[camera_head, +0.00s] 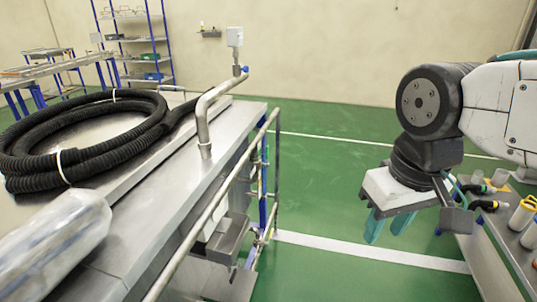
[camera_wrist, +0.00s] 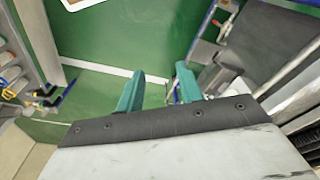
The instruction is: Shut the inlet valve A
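My gripper (camera_head: 387,227) hangs at the right of the head view with its two teal fingers pointing down. The fingers are apart with nothing between them; in the wrist view my gripper (camera_wrist: 160,82) also shows a gap, with green floor beyond. No label for inlet valve A is readable, so I cannot tell which part it is. A small blue part (camera_head: 245,69) sits by the top of the bent metal pipe (camera_head: 203,118) on the steel machine. More blue parts (camera_head: 264,160) show behind the machine's rail. My gripper is well to the right of these, touching nothing.
A black corrugated hose (camera_head: 105,157) lies coiled on the machine top (camera_head: 185,185). A metal rail (camera_head: 205,218) runs along its side. A bench (camera_head: 490,262) with bottles and tools stands at right, near my arm. Green floor (camera_head: 330,190) between them is clear.

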